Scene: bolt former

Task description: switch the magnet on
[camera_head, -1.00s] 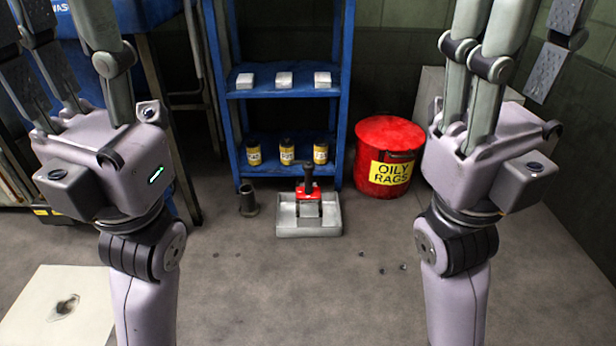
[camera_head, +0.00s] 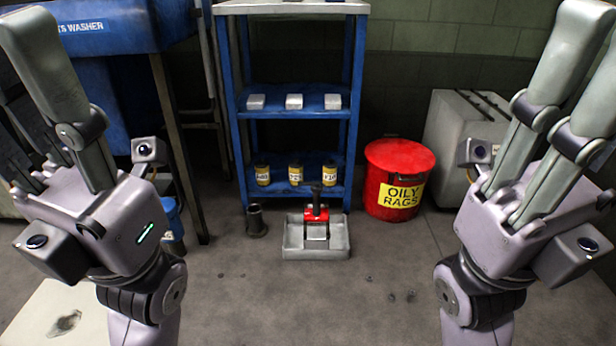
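A small red device with an upright black handle (camera_head: 316,212), which I take for the magnet, stands in a shallow grey metal tray (camera_head: 290,240) on the floor ahead. Whether it is on or off cannot be told. My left gripper (camera_head: 28,85) is at the left, fingers raised and spread, empty. My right gripper (camera_head: 590,75) is at the right, fingers raised and apart, with its outer part cut off by the picture edge. Both grippers are well away from the device and touch nothing visible.
A blue shelf (camera_head: 297,115) with white blocks and yellow-labelled jars stands behind the tray. A dark cylinder (camera_head: 255,220) is left of the tray. A red oily-rags can (camera_head: 398,160) and a grey box (camera_head: 455,130) are right. The floor before the tray is mostly clear.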

